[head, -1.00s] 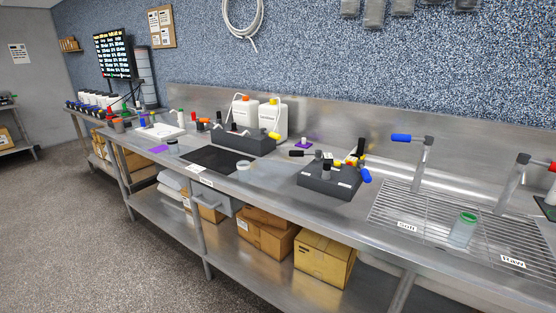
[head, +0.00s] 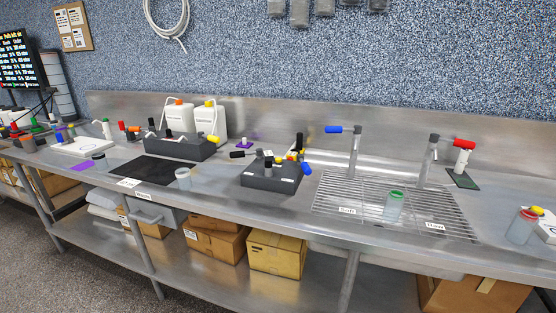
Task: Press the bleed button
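I cannot pick out a bleed button for sure. A dark grey block (head: 268,182) stands mid-bench with a black lever, a grey post, and black, yellow, red and blue fittings on top. A second dark grey block (head: 178,150) with black knobs and a yellow handle stands farther left, in front of two white jugs (head: 210,120). Any button on either block is too small to tell. Neither of my grippers is in view.
A wire drain rack (head: 335,199) with a green-capped jar (head: 394,206) lies under blue and red-handled taps. A black mat (head: 152,170) and a clear cup (head: 183,179) are left. Cardboard boxes (head: 277,255) sit on the lower shelf.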

